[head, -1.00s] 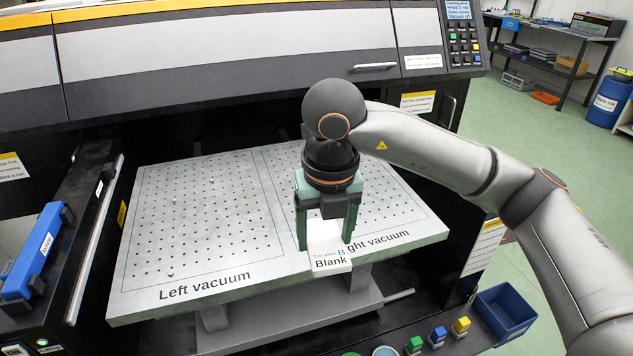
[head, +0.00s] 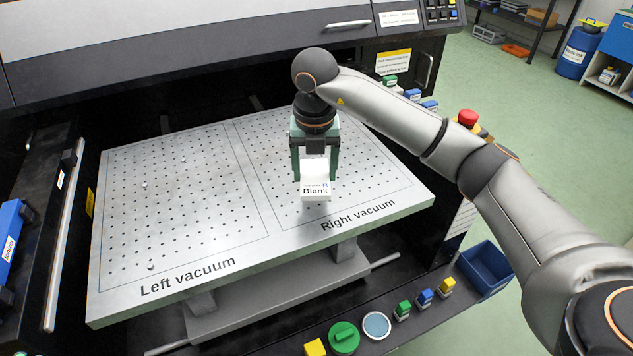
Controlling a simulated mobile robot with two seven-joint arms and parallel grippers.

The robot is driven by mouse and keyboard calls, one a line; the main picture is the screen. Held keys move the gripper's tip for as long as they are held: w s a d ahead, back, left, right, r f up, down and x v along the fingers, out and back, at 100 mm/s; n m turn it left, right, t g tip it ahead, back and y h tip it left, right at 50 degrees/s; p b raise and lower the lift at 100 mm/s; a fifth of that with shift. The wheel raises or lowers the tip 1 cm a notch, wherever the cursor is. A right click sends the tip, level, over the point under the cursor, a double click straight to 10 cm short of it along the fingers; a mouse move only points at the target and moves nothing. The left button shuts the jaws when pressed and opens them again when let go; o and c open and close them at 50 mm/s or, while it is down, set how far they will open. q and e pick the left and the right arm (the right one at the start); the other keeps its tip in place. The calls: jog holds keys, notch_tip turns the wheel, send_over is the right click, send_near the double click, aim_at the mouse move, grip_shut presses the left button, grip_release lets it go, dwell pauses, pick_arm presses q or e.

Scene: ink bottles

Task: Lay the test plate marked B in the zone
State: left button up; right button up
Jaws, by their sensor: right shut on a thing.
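The white test plate marked B (head: 315,192), also lettered "Blank", is between the green fingers of my right gripper (head: 315,172). The gripper is shut on it. The plate is over the right vacuum zone (head: 360,185), inside its outline near the left part. I cannot tell whether the plate touches the bed or is slightly above it. The left vacuum zone (head: 185,215) lies beside it, with a few small pale bits on its surface. My left gripper is not in view.
A blue bin (head: 485,268) stands at the right. Small green, blue and yellow bottles (head: 424,297), a green lid (head: 344,338) and a round dish (head: 377,325) line the front ledge. A blue object (head: 10,235) lies at the left. A red button (head: 467,118) shows behind my arm.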

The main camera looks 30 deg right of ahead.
aim_at(317, 183)
jog(key=shift+w+d+f, duration=0.25)
jog(key=shift+w+f, duration=0.05)
jog(key=shift+f, duration=0.15)
jog(key=shift+w+d+f, duration=0.2)
jog(key=shift+w+f, duration=0.05)
jog(key=shift+f, duration=0.15)
jog(key=shift+w+d+f, duration=0.1)
jog(key=shift+w+f, duration=0.1)
jog(key=shift+f, duration=1.55)
jog(key=shift+f, duration=0.1)
jog(key=o, duration=1.4)
jog(key=r, duration=0.4)
jog(key=s+r, duration=0.1)
jog(key=r, duration=0.7)
jog(key=shift+s+a+r, duration=0.1)
jog(key=shift+s+a, duration=0.1)
jog(key=shift+a, duration=0.1)
